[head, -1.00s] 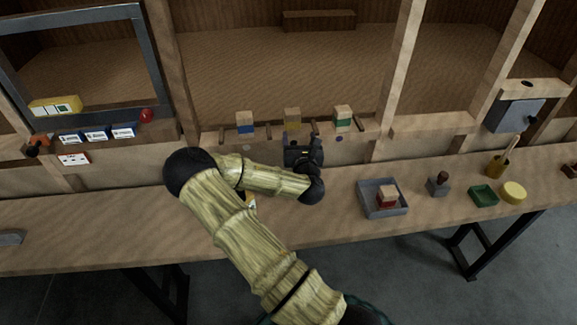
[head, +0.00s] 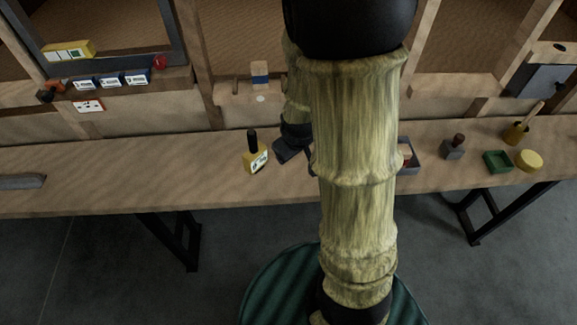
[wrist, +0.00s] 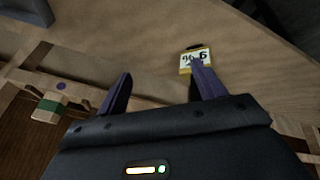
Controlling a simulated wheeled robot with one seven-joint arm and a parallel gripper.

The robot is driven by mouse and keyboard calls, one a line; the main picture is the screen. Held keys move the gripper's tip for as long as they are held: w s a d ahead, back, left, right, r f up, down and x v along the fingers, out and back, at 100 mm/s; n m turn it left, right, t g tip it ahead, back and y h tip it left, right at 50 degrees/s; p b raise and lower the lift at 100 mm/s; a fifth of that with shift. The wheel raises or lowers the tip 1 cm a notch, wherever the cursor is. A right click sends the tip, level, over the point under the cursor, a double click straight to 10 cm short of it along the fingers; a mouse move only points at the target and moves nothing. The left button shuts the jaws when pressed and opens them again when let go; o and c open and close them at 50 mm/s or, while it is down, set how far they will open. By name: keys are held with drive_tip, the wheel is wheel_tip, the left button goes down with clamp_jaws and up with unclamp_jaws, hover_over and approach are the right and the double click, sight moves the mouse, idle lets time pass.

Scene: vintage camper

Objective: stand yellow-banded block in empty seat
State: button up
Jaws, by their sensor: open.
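The yellow-banded block is not visible now; my arm covers the middle of the ledge in the head view, and the wrist view does not show it. The blue-banded block (head: 260,73) stands upright on the wooden ledge (head: 233,92), above a pale dot. The green-banded block (wrist: 47,109) shows in the wrist view beside a purple dot; my arm hides it in the head view. My gripper (wrist: 162,78) is open, with nothing visible between its fingers. In the head view it (head: 290,150) is low over the bench, right of the yellow bottle, mostly hidden.
The yellow bottle (head: 256,159) with a black cap stands close by; its label (wrist: 194,60) shows beyond one finger in the wrist view. A grey tray (head: 414,156), stamp (head: 453,147), green dish (head: 497,161) and yellow lid (head: 529,160) are right. The bench's left (head: 120,170) is mostly clear.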

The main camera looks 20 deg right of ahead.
drive_tip(key=s+a+r+m+g, duration=0.1)
drive_tip(key=s+a+r, duration=0.1)
drive_tip(key=s, duration=0.2)
drive_tip(key=s+a+r+m+g+y, duration=0.1)
drive_tip(key=s+a+r+m, duration=0.1)
drive_tip(key=s, duration=0.2)
drive_tip(key=shift+a+r+m, duration=0.3)
drive_tip(key=shift+a+r, duration=0.05)
drive_tip(key=shift+a, duration=0.05)
drive_tip(key=shift+s+r, duration=0.1)
drive_tip(key=p+v, duration=0.2)
drive_tip(key=w+p+v, duration=0.1)
drive_tip(key=p+v, duration=0.1)
drive_tip(key=shift+r+p, duration=0.25)
drive_tip(key=shift+p, duration=0.05)
